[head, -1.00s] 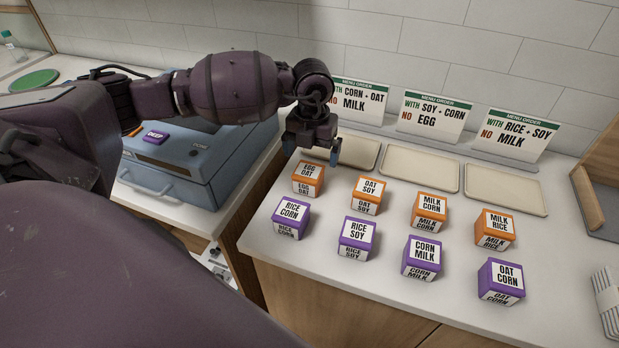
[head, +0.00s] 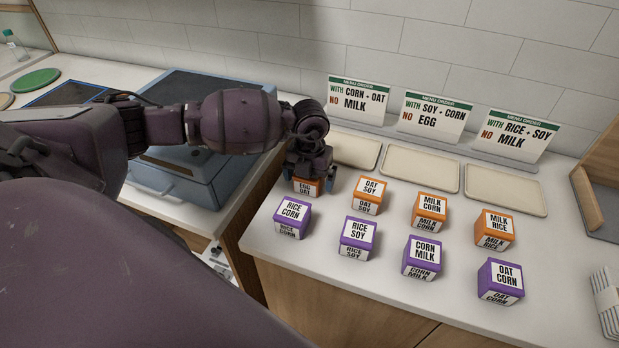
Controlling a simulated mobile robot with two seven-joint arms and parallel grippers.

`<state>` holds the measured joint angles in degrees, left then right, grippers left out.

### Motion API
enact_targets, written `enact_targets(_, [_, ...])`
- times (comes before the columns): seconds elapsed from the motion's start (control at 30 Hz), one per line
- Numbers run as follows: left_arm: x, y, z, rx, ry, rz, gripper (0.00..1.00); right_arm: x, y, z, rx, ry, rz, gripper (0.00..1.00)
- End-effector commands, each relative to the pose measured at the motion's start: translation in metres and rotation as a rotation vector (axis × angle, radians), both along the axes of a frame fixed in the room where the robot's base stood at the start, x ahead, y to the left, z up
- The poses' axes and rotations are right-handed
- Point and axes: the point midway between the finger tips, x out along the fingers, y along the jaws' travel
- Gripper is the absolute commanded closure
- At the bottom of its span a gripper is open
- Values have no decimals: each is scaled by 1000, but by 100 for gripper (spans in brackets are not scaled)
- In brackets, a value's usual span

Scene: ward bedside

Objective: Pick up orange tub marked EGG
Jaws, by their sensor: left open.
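The orange tub marked EGG OAT (head: 306,187) stands on the white counter at the left end of the back row of tubs. My left gripper (head: 309,184) is right over it, pointing down, with its fingers open on either side of the tub. The gripper hides the tub's top; only the front label and some orange show below it. I cannot tell whether the fingers touch the tub. My right gripper is not in view.
Orange tubs OAT SOY (head: 369,195), MILK CORN (head: 429,212) and MILK RICE (head: 494,230) stand to the right. Purple RICE CORN (head: 291,216) is close in front, with RICE SOY (head: 357,237) and others beside it. Beige trays (head: 420,167) and menu cards (head: 431,118) are behind.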

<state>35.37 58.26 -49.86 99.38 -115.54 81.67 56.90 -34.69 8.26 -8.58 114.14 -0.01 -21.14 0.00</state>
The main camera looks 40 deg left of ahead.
Motion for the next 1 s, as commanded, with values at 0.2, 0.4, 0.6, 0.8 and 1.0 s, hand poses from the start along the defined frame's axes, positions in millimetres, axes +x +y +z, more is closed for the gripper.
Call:
enact_targets(0.2, [0, 0, 0, 0, 0, 0, 33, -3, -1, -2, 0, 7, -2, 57])
enact_targets(0.4, [0, 0, 1, 0, -1, 0, 61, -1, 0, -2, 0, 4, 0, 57])
enact_targets(0.6, [1, 0, 1, -1, -1, 0, 61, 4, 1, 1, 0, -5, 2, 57])
enact_targets(0.8, [1, 0, 15, -1, -4, -1, 61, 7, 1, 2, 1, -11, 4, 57])
enact_targets(1.0, [1, 1, 55, 1, -6, -1, 61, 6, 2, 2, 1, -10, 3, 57])
